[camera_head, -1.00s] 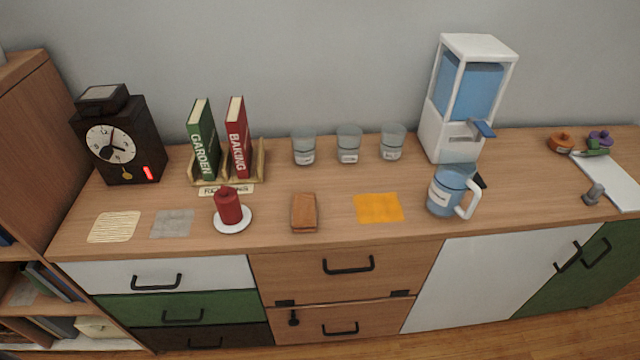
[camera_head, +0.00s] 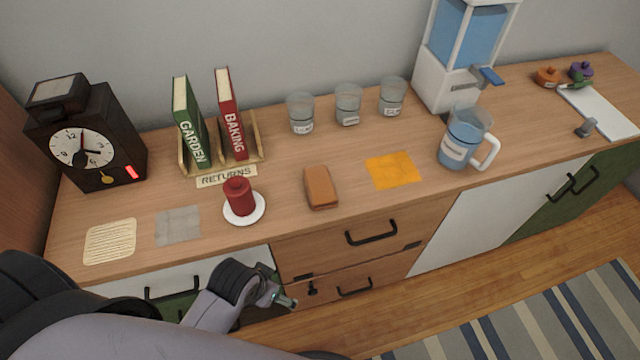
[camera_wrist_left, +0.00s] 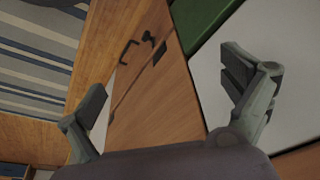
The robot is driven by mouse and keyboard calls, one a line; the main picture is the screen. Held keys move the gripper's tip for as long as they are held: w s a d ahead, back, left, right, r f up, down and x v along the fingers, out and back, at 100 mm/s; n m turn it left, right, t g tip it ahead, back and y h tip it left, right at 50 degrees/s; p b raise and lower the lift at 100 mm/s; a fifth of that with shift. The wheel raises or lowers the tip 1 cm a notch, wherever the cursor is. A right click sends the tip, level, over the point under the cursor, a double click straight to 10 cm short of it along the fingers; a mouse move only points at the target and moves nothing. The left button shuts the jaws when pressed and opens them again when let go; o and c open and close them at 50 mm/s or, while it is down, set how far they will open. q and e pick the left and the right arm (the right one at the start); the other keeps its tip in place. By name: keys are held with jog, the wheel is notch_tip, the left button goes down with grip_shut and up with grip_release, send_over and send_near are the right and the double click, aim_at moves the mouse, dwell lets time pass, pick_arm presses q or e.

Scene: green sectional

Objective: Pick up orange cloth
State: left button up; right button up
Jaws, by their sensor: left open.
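The orange cloth (camera_head: 393,170) lies flat on the wooden counter top, between the brown block and the blue pitcher. My left arm comes in from the lower left in the head view, with the left gripper (camera_head: 283,301) low in front of the drawers, below the counter top and left of the cloth. In the left wrist view the left gripper (camera_wrist_left: 168,98) has its two fingers wide apart with nothing between them. The cloth is not in the wrist view. My right gripper is not in view.
A brown block (camera_head: 320,187) and a red candle (camera_head: 240,196) on a white plate stand left of the cloth. A blue pitcher (camera_head: 463,140) stands right of it. Several glasses stand behind. Grey (camera_head: 178,225) and cream (camera_head: 110,241) cloths lie far left. Drawer handles (camera_head: 371,233) project from the front.

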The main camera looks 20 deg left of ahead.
pick_arm(q)
notch_tip(320, 180, up, 11)
jog(key=d, duration=0.2)
jog(key=w+d+r+m+h, duration=0.2)
jog(key=w+d+r+m, duration=0.2)
jog(key=w, duration=0.3)
jog(key=w+d+r+m+h, duration=0.1)
jog(key=w+d+r+m, duration=0.3)
jog(key=w, duration=0.3)
jog(key=w+a+r+m+g+y, duration=0.1)
jog(key=w+a+r, duration=0.25)
jog(key=r, duration=0.25)
jog(key=w+a+r+g+y, duration=0.1)
jog(key=w+a+r, duration=0.2)
jog(key=a+r, duration=0.2)
send_over(319, 183)
jog(key=s+a, duration=0.1)
notch_tip(319, 183, down, 11)
jog(key=shift+s+a+r+p, duration=0.1)
jog(key=shift+p, duration=0.35)
jog(key=f, duration=0.3)
jog(key=w+d+f, duration=0.1)
jog(key=shift+f+p, duration=0.35)
jog(key=shift+d+f, duration=0.1)
jog(key=shift+f, duration=0.3)
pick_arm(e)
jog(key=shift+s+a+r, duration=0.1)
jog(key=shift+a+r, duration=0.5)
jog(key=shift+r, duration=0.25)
